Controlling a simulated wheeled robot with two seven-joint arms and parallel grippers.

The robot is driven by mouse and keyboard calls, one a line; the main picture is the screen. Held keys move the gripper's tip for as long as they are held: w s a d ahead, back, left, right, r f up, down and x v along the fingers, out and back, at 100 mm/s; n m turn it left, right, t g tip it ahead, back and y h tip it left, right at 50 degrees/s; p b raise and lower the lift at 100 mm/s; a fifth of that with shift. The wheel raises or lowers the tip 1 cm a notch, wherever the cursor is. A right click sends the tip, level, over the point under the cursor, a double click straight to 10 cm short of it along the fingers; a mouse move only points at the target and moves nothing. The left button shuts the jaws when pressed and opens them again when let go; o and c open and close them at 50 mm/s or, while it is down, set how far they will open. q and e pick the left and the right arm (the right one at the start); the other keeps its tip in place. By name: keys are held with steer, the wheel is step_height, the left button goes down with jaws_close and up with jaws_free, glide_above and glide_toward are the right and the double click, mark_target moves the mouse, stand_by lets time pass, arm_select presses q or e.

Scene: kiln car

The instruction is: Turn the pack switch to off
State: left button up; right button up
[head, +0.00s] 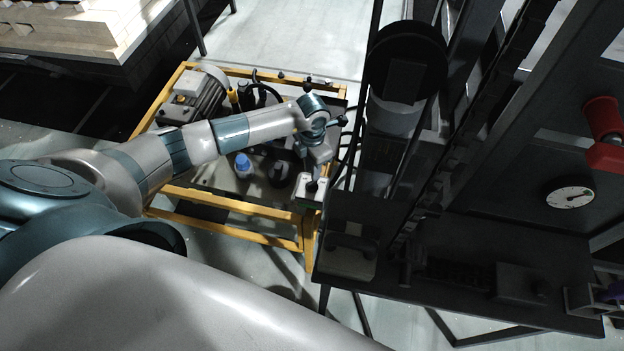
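The pack stands in a yellow frame (226,230) left of the dark press-like structure. A small white box (303,201) sits at the frame's front right corner and looks like the pack switch. My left arm reaches across the pack from the left. My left gripper (314,184) points down at the top of this box, touching it or very close above it. The gripper and wrist cover much of the box's top, so the knob and its setting cannot be made out. The fingers are too small and dark to tell their opening. My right gripper is not in view.
On the pack are a grey motor (196,96), a blue cap (243,164) and black hoses. The dark bench (450,285) and uprights stand close right of the box. A gauge (570,197) and a red part (604,135) are at far right. Pale stacked blocks (75,35) are upper left.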

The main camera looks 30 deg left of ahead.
mark_target(312, 185)
arm_select(q)
steer(key=shift+f+b, duration=1.45)
steer(key=shift+f, duration=1.2)
steer(key=shift+r, duration=0.1)
steer(key=shift+f+b, duration=0.25)
steer(key=shift+b, duration=0.15)
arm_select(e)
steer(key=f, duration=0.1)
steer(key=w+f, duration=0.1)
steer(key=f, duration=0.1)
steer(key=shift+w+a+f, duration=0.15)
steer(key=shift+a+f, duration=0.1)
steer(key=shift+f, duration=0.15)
arm_select(q)
jaws_close()
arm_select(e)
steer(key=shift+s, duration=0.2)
